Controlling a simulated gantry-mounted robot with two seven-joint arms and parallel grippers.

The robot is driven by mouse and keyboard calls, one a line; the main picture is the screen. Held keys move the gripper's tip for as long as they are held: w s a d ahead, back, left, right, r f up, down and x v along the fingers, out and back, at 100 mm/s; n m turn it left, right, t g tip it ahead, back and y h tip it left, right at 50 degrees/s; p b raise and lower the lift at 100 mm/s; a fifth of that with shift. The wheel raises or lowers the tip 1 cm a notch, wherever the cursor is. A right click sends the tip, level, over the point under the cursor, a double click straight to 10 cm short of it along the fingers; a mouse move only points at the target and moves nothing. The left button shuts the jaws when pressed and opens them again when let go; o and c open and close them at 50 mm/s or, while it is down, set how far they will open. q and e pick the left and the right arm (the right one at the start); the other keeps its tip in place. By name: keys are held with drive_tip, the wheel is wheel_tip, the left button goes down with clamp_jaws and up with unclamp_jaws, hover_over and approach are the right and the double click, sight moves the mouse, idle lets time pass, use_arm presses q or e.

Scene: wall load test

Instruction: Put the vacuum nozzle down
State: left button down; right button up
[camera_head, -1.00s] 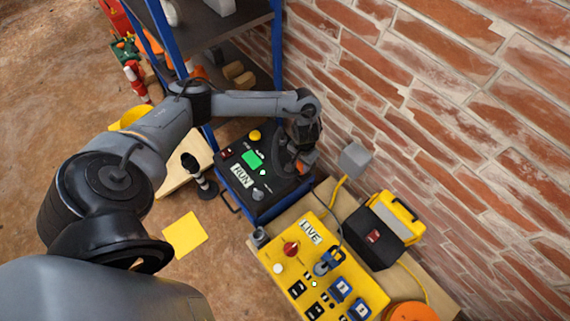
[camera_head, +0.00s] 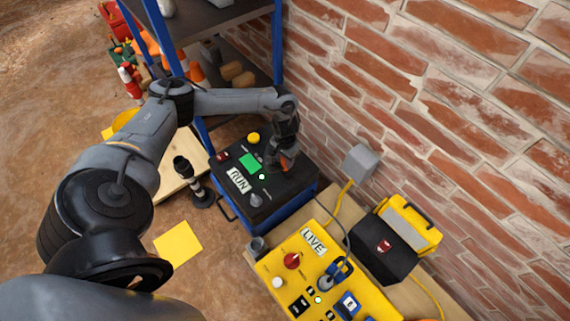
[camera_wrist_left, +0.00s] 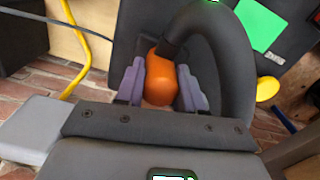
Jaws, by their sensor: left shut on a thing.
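The vacuum nozzle shows as an orange part (camera_wrist_left: 160,78) with a thick black hose (camera_wrist_left: 235,75) curving off it in the left wrist view. My left gripper (camera_wrist_left: 163,86) is shut on the orange part, with a grey-purple finger on each side. In the head view the left gripper (camera_head: 284,160) is over the right side of the black top of a blue box (camera_head: 292,190) labelled RUN, beside the brick wall. Only a little orange shows there. I cannot tell whether the nozzle touches the box. My right gripper is in neither view.
A yellow LIVE panel (camera_head: 325,270) and a black-and-yellow case (camera_head: 388,240) stand in front of the RUN box. A blue-framed shelf (camera_head: 205,22) is behind. A dark upright stand (camera_head: 190,178) is left of the box. A yellow square (camera_head: 178,243) lies on the floor.

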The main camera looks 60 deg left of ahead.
use_arm(q)
drive_tip(key=shift+f, duration=0.75)
drive_tip(key=shift+r, duration=0.1)
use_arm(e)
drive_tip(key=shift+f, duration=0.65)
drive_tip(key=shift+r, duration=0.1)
use_arm(q)
drive_tip(key=c, duration=0.7)
unclamp_jaws()
